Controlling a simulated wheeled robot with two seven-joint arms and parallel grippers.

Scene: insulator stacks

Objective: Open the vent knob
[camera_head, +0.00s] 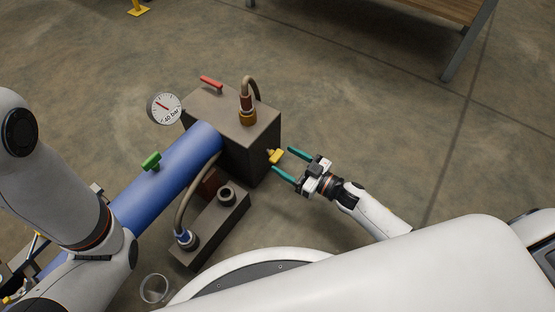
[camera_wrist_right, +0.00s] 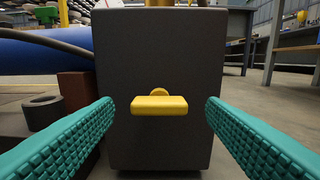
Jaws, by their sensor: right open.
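The vent knob, as I take it, is the yellow knob (camera_head: 276,156) on the side face of a dark grey block (camera_head: 262,140). In the right wrist view the yellow knob (camera_wrist_right: 159,105) shows as a flat bar lying horizontally, near the middle of the block's face (camera_wrist_right: 150,60). My right gripper (camera_head: 285,164) is open, with its teal fingers pointing at the knob. In the wrist view the fingers (camera_wrist_right: 160,115) stand to the left and right of the knob, apart from it. My left arm comes in from the left; its gripper cannot be made out clearly.
A blue cylinder (camera_head: 165,178) with a green knob (camera_head: 151,161) joins the block. A gauge (camera_head: 165,108), a red lever (camera_head: 211,83) and a hose fitting (camera_head: 247,116) sit on or by the block. A lower block (camera_head: 215,228) is in front.

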